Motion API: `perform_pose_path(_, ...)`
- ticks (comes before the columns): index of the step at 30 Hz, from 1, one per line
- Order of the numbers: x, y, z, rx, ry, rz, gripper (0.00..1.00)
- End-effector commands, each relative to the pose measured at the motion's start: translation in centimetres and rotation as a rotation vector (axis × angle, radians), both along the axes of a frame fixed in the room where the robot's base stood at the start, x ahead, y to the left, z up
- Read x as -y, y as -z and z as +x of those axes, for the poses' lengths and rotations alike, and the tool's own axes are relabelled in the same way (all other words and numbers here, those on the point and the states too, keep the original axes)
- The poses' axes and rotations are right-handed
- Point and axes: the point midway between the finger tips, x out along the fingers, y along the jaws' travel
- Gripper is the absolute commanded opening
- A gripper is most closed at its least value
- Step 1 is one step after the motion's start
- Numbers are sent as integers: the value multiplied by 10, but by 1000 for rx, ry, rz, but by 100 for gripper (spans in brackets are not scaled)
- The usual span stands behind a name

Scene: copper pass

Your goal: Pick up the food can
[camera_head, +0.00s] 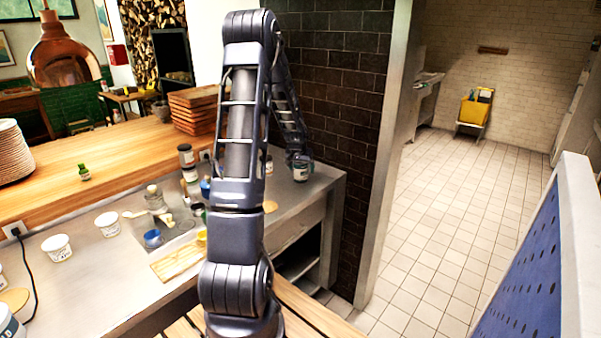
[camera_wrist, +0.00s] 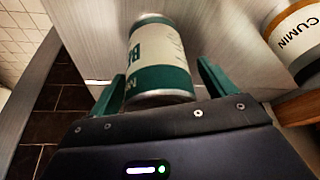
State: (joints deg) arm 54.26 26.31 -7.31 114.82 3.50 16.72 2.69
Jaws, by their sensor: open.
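The food can (camera_wrist: 160,45), cream and dark green with partly readable lettering, stands between the two green fingers of my gripper (camera_wrist: 162,78) in the wrist view. The fingers are open, one on each side of the can; I cannot tell whether either touches it. In the head view the can (camera_head: 301,174) sits on the steel counter near its right end, with my gripper (camera_head: 299,158) right over it and hiding its top.
A jar labelled CUMIN (camera_wrist: 294,42) stands to the right in the wrist view. The counter (camera_head: 318,186) ends just right of the can, beside a dark brick wall (camera_head: 335,100). Jars, white tubs (camera_head: 57,247) and a cutting board (camera_head: 180,262) lie further left.

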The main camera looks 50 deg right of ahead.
Motion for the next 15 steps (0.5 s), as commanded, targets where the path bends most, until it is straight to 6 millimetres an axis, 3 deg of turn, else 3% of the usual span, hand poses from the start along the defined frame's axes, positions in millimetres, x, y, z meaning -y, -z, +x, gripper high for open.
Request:
perform_pose_path(4, 0, 0, 0, 0, 0, -1, 83)
perform_pose_path(5, 0, 0, 0, 0, 0, -1, 79)
perform_pose_path(12, 0, 0, 0, 0, 0, -1, 32)
perform_pose_path(14, 0, -1, 0, 0, 0, -1, 20)
perform_pose_path(15, 0, -1, 0, 1, 0, -2, 20)
